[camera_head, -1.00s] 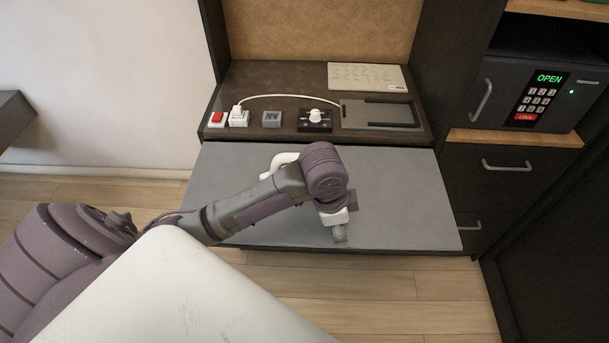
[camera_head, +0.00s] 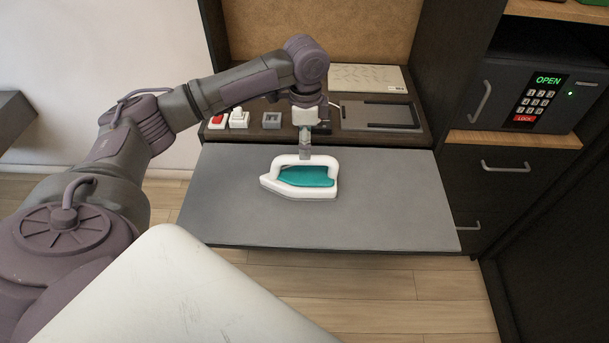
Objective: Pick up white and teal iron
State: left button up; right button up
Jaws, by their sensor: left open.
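The white and teal iron (camera_head: 304,178) stands on the grey pull-out board (camera_head: 395,205), its pointed end to the left and its white handle on top. My left gripper (camera_head: 305,153) points down just above and behind the right part of the iron's handle. Its fingers are small in the picture, open, and hold nothing. From this angle I cannot tell whether the fingertips touch the handle. The iron itself is in plain sight. My right gripper is not in view.
Behind the board, a dark shelf holds a red switch (camera_head: 217,121), a white plug (camera_head: 239,118), a grey socket (camera_head: 271,120) and a grey tray (camera_head: 380,116). A safe (camera_head: 533,95) reading OPEN stands at the right. The board is clear around the iron.

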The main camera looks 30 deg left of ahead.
pick_arm(q)
jog(key=shift+f, duration=0.85)
jog(key=p, duration=0.2)
send_over(298, 171)
jog(key=d, duration=0.3)
jog(key=f, duration=0.4)
jog(key=shift+s+a+f, duration=0.2)
jog(key=shift+s+f, duration=0.15)
jog(key=shift+f, duration=0.4)
grip_shut()
jog(key=shift+w+r, duration=0.1)
jog(key=shift+r, duration=0.05)
